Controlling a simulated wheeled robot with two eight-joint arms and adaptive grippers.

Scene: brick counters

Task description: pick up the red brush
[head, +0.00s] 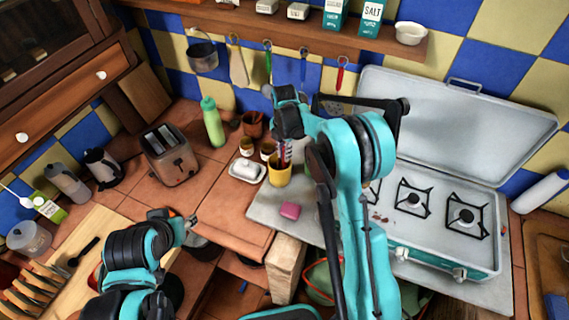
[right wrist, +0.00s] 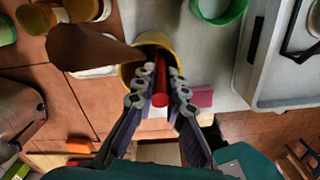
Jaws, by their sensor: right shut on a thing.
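A red brush handle (right wrist: 160,90) stands between the fingers of my right gripper (right wrist: 160,82) in the right wrist view, and the fingers are closed on it. Behind it is the round mouth of a yellow cup (right wrist: 125,74). In the head view my right gripper (head: 285,148) points down above the yellow cup (head: 279,176), with a bit of red between its fingers. The brush's lower end is hidden, and I cannot tell whether it is still inside the cup. My left gripper (head: 188,224) is low at the left, apart from the cup; its opening is unclear.
A white butter dish (head: 247,170) and small pots stand beside the cup. A pink sponge (head: 290,211) lies in front. A camping stove (head: 440,225) with a raised lid is at the right. A toaster (head: 170,155) and green bottle (head: 212,122) stand at the left.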

